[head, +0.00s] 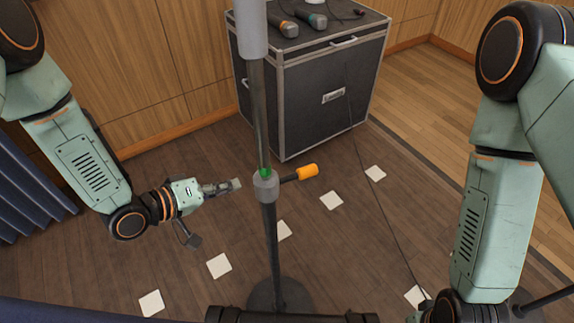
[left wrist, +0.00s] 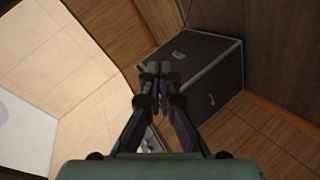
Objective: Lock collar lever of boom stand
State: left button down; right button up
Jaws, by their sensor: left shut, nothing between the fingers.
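The boom stand (head: 271,235) stands upright in the middle of the head view, on a dark round base. Its grey collar (head: 265,186) has a green band at the top. The collar's lever, with an orange grip (head: 307,171), sticks out to the right and slightly upward. My left gripper (head: 236,184) is shut and empty, a little left of the collar and apart from it in the picture. Its closed fingers (left wrist: 158,78) also show in the left wrist view, with no stand or lever visible there. My right arm is at the right edge; its gripper is not visible.
A black flight case (head: 325,95) stands behind the stand, with microphones (head: 284,26) on top; it also shows in the left wrist view (left wrist: 195,75). White squares (head: 219,265) lie on the dark floor. A cable (head: 385,215) runs down the right. A blue curtain (head: 30,195) hangs left.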

aim_at(297, 175)
pick_arm(q)
notch_tip(297, 175, up, 10)
jog(key=s+d+n+g+h+b, duration=0.1)
jog(key=g+h, duration=0.4)
jog(key=h, duration=0.3)
jog(key=shift+s+d+r+n+h, duration=0.25)
jog(key=shift+s+d+n+h, duration=0.05)
jog(key=shift+s+d+h, duration=0.1)
jog(key=shift+w, duration=0.1)
jog(key=s+d+r+b, duration=0.1)
jog(key=d+b, duration=0.1)
jog(key=d, duration=0.9)
jog(key=shift+s+d, duration=0.2)
jog(key=shift+s, duration=0.05)
jog(key=shift+r, duration=0.1)
